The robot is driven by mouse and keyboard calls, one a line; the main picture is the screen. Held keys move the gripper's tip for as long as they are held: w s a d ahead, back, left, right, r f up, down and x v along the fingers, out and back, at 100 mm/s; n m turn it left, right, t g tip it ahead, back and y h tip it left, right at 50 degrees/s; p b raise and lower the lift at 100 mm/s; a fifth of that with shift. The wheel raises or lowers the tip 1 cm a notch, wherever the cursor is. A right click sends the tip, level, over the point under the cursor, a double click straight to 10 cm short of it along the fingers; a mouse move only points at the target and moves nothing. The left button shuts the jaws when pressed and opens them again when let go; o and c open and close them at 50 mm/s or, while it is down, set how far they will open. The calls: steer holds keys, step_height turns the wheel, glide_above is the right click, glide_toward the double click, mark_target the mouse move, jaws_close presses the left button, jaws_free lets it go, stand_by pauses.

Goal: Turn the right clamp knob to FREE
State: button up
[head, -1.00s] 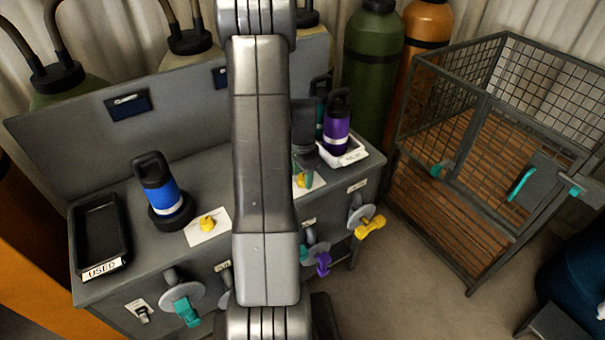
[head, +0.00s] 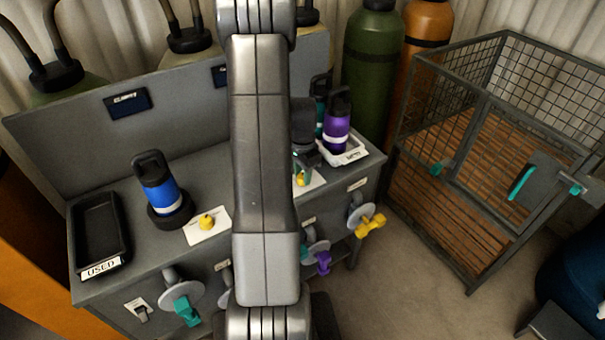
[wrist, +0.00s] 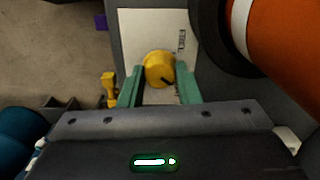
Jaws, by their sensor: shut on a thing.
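The right clamp knob (wrist: 158,66) is round and yellow, with a dark pointer mark on its lower right side in the wrist view. In the head view the knob (head: 300,180) shows just right of my arm, under my gripper (head: 302,166). The left clamp knob (head: 207,222) is also yellow, on its own white plate.
An orange-red bottle (wrist: 275,40) stands in a dark ring close beside the knob. A blue bottle (head: 159,188) and a black USED tray (head: 100,222) are at left. Purple and teal bottles stand in a white tray (head: 355,152) behind my gripper. Coloured valve handles line the front.

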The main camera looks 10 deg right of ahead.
steer(key=n+b, duration=0.1)
steer(key=n, duration=0.3)
steer(key=shift+f+b, duration=0.1)
steer(key=shift+b, duration=0.2)
steer(key=n+b, duration=0.1)
steer(key=n, duration=0.3)
steer(key=shift+n, duration=0.4)
steer(key=n+b, duration=0.1)
steer(key=n, duration=0.3)
steer(key=shift+n, duration=2)
steer(key=o, duration=1)
steer(key=shift+r, duration=0.2)
step_height(320, 180, up, 14)
steer(key=shift+f, duration=0.15)
